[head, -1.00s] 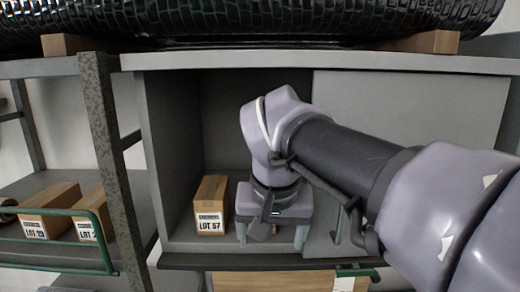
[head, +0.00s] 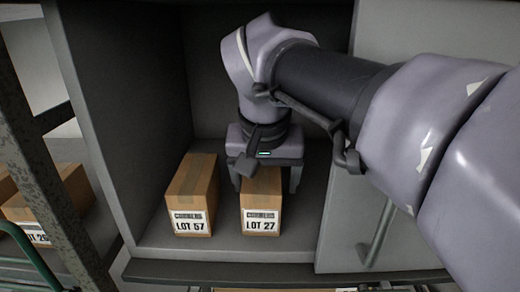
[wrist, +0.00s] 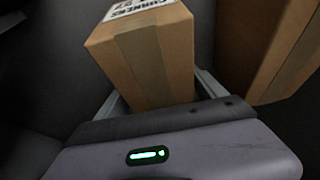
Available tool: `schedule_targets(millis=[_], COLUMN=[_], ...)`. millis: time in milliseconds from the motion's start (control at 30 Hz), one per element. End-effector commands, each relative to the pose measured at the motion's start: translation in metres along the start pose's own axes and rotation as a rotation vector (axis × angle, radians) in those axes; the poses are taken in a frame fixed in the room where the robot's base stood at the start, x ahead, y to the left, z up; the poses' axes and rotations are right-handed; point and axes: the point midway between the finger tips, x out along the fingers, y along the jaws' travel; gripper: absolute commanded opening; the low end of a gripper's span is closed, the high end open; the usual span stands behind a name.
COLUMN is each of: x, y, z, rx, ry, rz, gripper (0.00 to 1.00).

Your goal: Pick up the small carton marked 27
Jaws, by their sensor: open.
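The small carton marked LOT 27 (head: 262,205) stands upright in the open grey compartment, its white label facing front. My gripper (head: 266,184) is over its top, with one finger on each side. The gripper's body hides part of the carton's top. In the wrist view the carton (wrist: 148,62) sits between the two open fingers (wrist: 163,92), with its label partly cut off at the top edge. I cannot tell whether either finger touches it.
A similar carton marked LOT 57 (head: 193,200) stands close on the left; it also shows at the right of the wrist view (wrist: 275,50). A grey panel with a handle (head: 379,234) covers the right side. A carton marked LOT 26 (head: 40,215) lies on the left rack.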

Motion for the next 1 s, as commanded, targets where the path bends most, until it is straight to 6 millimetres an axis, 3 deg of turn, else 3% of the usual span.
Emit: schedule_targets(millis=[767,1000], x=[0.0024,0.0025], y=[0.0002,0.0002], z=[0.0011,0.0012], rx=[0.0,0.0], ry=[0.002,0.002], rz=[-0.001,-0.001], gripper=[0.8,0.33])
